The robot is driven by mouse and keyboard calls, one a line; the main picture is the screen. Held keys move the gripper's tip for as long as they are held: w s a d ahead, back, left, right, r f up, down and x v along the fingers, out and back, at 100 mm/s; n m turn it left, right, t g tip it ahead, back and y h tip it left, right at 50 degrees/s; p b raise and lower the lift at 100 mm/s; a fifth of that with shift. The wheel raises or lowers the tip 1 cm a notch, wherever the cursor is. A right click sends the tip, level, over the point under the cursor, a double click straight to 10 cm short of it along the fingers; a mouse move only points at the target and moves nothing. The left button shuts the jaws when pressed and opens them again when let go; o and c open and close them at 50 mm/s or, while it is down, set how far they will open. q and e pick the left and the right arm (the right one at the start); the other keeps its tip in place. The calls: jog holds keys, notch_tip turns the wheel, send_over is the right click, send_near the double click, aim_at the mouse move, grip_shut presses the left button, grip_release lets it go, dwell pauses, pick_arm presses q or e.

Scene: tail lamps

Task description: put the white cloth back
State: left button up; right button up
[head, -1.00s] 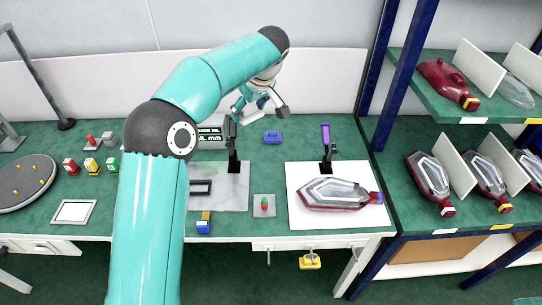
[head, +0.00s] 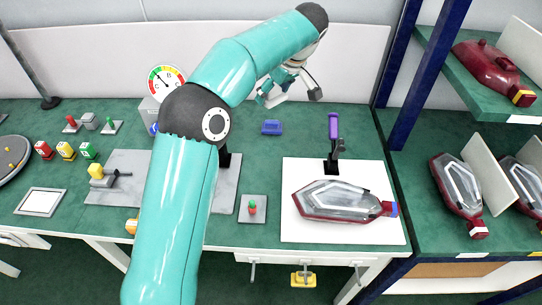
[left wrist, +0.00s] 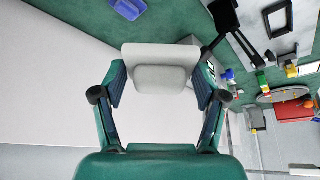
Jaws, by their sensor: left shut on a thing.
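My left gripper (head: 288,92) is raised over the back of the green bench, in front of the pale back wall. In the left wrist view the left gripper (left wrist: 160,92) has its two fingers on either side of a folded white cloth (left wrist: 160,68), shut on it. The cloth looks like a soft, pale, rounded pad and hangs clear of the bench. In the head view the cloth is hard to tell from the gripper's pale parts. My right gripper is in neither view.
A red-and-clear tail lamp (head: 345,200) lies on a white mat (head: 300,232), with a purple-handled clamp (head: 333,128) behind it. A blue block (head: 272,127) sits at the back. A dial gauge (head: 165,82) stands left. Shelves with lamps (head: 460,185) are at right.

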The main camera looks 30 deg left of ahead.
pick_arm(q)
send_over(268, 151)
jog(key=d, duration=0.1)
jog(key=f, duration=0.7)
jog(key=f+b, duration=0.1)
jog(key=f, duration=0.7)
jog(key=shift+s+d+f, duration=0.15)
jog(key=shift+s+f, duration=0.05)
jog(key=shift+f, duration=2.4)
jog(key=shift+f, duration=0.15)
jog(key=o, duration=1.1)
